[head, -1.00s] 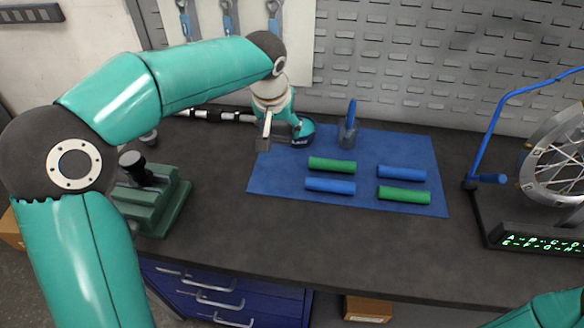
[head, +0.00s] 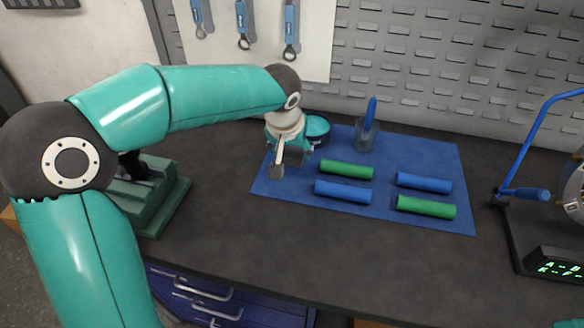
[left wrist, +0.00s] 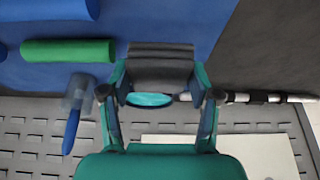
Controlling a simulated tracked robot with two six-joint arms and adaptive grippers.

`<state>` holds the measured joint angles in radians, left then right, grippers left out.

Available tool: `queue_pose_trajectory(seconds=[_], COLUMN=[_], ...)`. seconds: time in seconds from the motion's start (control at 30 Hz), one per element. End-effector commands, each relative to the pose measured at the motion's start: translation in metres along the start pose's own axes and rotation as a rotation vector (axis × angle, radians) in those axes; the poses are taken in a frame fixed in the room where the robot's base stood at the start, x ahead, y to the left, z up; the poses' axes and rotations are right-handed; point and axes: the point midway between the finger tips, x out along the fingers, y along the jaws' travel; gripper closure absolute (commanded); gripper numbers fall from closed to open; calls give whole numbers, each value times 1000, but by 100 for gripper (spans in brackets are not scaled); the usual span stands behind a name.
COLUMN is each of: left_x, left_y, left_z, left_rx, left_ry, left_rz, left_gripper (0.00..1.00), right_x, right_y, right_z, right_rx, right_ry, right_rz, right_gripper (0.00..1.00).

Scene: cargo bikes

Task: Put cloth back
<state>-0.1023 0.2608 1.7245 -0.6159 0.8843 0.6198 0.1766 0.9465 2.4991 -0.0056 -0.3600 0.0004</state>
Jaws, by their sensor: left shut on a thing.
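My left gripper (head: 279,160) is shut on a grey piece, apparently the folded cloth (head: 277,168), over the left part of the blue mat (head: 410,223). In the left wrist view the grey cloth (left wrist: 160,70) fills the space between the fingers of the left gripper (left wrist: 160,88). I cannot tell whether it touches the mat. A round teal tin (head: 318,127) stands just behind the gripper, partly hidden by it; its teal top (left wrist: 150,99) shows between the fingers in the wrist view. My right gripper is out of view.
Green rolls (head: 347,170) (head: 426,207) and blue rolls (head: 343,191) (head: 424,183) lie on the mat. A clear cup with a blue tool (head: 368,132) stands at its back. A green vise-like block (head: 155,200) is at left, a wheel stand (head: 525,195) at right. The front bench is clear.

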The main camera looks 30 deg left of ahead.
Motion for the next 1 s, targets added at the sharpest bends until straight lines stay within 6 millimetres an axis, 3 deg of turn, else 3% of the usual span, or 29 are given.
queue_pose_trajectory(seconds=[0.43,0.83,0.87,1.0], left_x=[44,50,50,49], left_y=[-1,-1,-1,-1], left_z=[18,20,20,20], left_rx=[-1,-2,-2,-2], left_ry=[-2,2,2,1], left_rz=[-2,0,0,-1], left_gripper=[71,71,37,14], right_x=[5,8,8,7], right_y=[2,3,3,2], right_z=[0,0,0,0], right_rx=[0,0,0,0], right_ry=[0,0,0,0], right_rz=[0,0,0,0], right_gripper=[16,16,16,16])
